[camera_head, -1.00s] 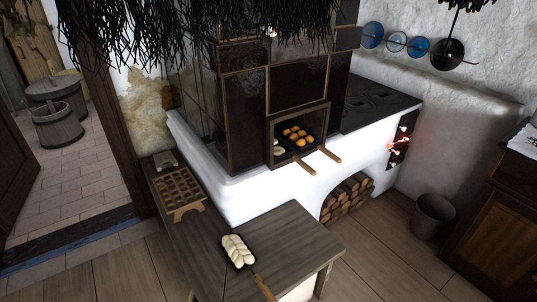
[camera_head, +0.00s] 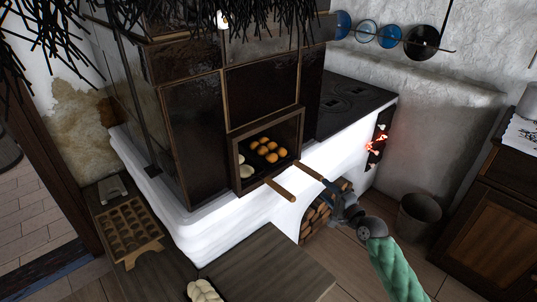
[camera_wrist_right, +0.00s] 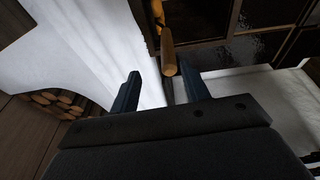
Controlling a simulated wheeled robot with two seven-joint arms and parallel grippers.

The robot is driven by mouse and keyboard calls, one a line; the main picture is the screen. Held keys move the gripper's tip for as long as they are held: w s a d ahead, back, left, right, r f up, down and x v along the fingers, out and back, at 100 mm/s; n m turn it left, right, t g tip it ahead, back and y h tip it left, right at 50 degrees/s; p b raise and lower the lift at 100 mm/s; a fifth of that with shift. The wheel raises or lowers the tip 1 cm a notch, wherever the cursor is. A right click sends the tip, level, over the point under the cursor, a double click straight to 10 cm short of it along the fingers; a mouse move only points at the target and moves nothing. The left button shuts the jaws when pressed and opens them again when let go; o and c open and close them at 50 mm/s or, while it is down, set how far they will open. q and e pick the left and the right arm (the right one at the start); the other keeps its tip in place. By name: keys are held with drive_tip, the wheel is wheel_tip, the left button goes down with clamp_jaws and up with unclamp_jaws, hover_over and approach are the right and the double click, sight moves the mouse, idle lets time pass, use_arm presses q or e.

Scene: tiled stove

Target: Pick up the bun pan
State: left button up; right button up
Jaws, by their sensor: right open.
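The bun pan shows by its wooden handle (camera_head: 308,171), which sticks out of the open oven compartment. Several golden buns (camera_head: 268,149) lie on its dark pan inside. A second wooden handle (camera_head: 280,190) sticks out to its left, and pale dough (camera_head: 246,171) lies at the left in the oven. My right gripper (camera_head: 330,187) is open, close to the outer end of the right handle. In the right wrist view a wooden handle (camera_wrist_right: 168,52) shows just past and between the open fingers (camera_wrist_right: 162,82). I cannot tell whether they touch it. My left gripper is out of view.
The white stove ledge and the firewood (camera_head: 318,218) in its niche are below the handles. Fire glows at the stove's right side (camera_head: 378,143). A table (camera_head: 265,265) with braided dough (camera_head: 203,291) stands in front. A bucket (camera_head: 418,215) stands at the right.

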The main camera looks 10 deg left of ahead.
sight(316, 176)
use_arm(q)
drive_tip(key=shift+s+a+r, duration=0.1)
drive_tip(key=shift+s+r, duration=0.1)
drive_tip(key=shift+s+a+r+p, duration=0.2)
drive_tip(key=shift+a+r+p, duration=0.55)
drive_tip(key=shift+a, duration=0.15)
use_arm(e)
drive_tip(key=shift+m+t, duration=0.3)
drive_tip(key=x, duration=0.4)
drive_tip(key=r+x, duration=0.1)
drive_tip(key=x, duration=0.2)
drive_tip(key=shift+w+d, duration=0.15)
drive_tip(key=shift+w, duration=0.15)
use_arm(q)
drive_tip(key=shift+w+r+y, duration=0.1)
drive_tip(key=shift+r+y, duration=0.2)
use_arm(e)
drive_tip(key=shift+w+a, duration=0.3)
drive_tip(key=shift+w, duration=0.1)
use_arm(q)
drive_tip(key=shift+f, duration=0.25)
use_arm(e)
clamp_jaws()
